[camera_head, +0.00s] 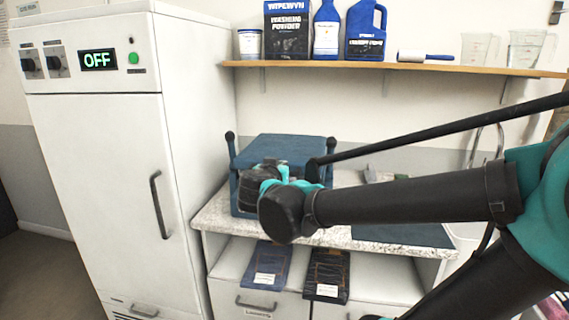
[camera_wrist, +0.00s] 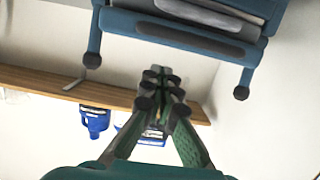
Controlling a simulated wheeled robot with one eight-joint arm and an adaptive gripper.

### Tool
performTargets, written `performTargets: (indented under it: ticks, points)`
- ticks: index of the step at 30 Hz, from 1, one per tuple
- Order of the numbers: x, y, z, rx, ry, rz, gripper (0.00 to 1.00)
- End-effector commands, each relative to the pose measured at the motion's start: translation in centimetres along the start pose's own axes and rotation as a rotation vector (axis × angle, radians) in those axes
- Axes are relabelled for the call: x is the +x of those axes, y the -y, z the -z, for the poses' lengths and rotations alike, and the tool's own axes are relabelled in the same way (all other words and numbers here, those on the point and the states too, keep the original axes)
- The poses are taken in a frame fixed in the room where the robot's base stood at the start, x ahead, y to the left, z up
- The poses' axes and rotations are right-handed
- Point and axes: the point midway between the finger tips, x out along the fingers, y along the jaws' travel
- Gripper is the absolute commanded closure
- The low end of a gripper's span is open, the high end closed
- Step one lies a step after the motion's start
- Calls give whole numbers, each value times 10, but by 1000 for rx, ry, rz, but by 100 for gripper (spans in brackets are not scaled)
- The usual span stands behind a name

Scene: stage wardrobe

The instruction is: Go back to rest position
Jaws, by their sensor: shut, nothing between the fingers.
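My gripper (camera_wrist: 159,88) shows in the wrist view with its fingers together and nothing between them. In the head view my black and teal arm reaches in from the right, and its wrist is in front of a blue box-shaped device (camera_head: 247,150) on the counter. The gripper fingers are hidden there behind my wrist. The blue device also shows at the top of the wrist view (camera_wrist: 185,38), which looks upside down. The fingers appear just beside the device in that view; I cannot tell whether they touch it.
A tall white cabinet (camera_head: 105,190) with an OFF display stands left. A wooden shelf (camera_head: 400,68) above holds washing powder (camera_head: 287,35), blue bottles (camera_head: 366,32) and clear jugs (camera_head: 526,50). The speckled counter (camera_head: 212,216) has folded dark garments (camera_head: 327,275) below. Free floor shows at far left.

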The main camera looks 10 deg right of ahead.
Motion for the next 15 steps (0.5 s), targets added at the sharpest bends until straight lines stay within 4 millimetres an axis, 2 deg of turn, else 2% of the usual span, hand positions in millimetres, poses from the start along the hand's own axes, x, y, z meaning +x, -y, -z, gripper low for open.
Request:
performTargets:
  ticks: [3,7,12,15]
  points:
    - [-18,1,-6,-1,0,5,100]
    - [-30,1,-10,0,0,3,100]
    - [-39,0,-13,-1,1,1,100]
    - [-36,-8,-22,-14,27,-17,100]
